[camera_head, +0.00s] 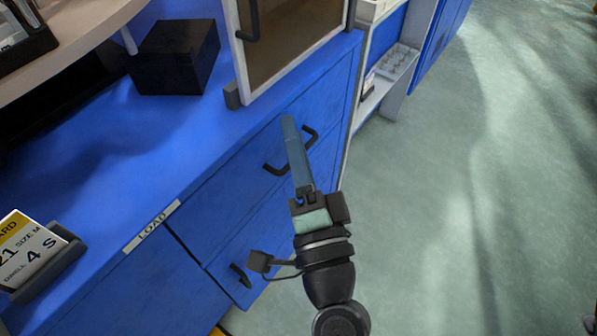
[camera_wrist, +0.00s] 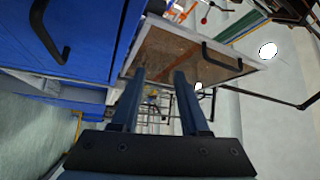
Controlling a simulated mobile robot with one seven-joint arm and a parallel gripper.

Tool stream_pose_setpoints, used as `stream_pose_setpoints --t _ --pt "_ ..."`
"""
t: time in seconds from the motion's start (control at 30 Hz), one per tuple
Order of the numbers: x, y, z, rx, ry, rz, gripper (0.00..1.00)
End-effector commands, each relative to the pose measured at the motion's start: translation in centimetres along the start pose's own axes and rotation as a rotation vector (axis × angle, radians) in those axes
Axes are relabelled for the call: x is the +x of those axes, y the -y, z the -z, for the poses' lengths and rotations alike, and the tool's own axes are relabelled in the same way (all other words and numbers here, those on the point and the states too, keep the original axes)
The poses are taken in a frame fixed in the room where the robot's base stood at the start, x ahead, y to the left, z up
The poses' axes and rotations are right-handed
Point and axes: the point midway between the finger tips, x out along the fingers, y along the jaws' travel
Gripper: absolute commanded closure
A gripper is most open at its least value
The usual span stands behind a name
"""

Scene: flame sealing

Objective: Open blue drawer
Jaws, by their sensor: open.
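The blue upper drawer (camera_head: 240,183) is in the cabinet front in the head view and looks shut. Its black bar handle (camera_head: 275,168) is partly hidden behind my gripper (camera_head: 288,120). My gripper is in front of the drawer face, its fingers pointing up the picture past the handle. In the wrist view my gripper (camera_wrist: 160,75) is open, with nothing between its two fingers. A black handle (camera_wrist: 50,35) on a blue front lies left of the fingers there, apart from them. I cannot tell which drawer it belongs to.
A lower blue front has its own black handle (camera_head: 240,275). A framed glass door (camera_head: 285,35) with a black handle stands on the blue counter (camera_head: 130,125). A black box (camera_head: 175,58) and a label stand (camera_head: 35,255) are also there. Floor to the right is clear.

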Motion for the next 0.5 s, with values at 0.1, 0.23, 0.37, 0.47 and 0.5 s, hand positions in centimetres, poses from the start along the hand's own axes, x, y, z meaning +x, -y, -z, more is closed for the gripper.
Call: stream_pose_setpoints --t 0.1,0.23,0.37,0.47,0.5 --pt "-3.7 -8.0 -1.7 0.175 -0.029 -0.056 0.55" --pt "-6.2 -12.1 -2.4 0.309 -0.064 -0.092 0.55" --pt "-7.4 -14.0 -2.7 0.379 -0.084 -0.109 0.55" --pt "-7.3 -14.3 -2.7 0.397 -0.089 -0.113 0.55" --pt "-7.1 -14.3 -2.7 0.399 -0.089 -0.113 0.55"
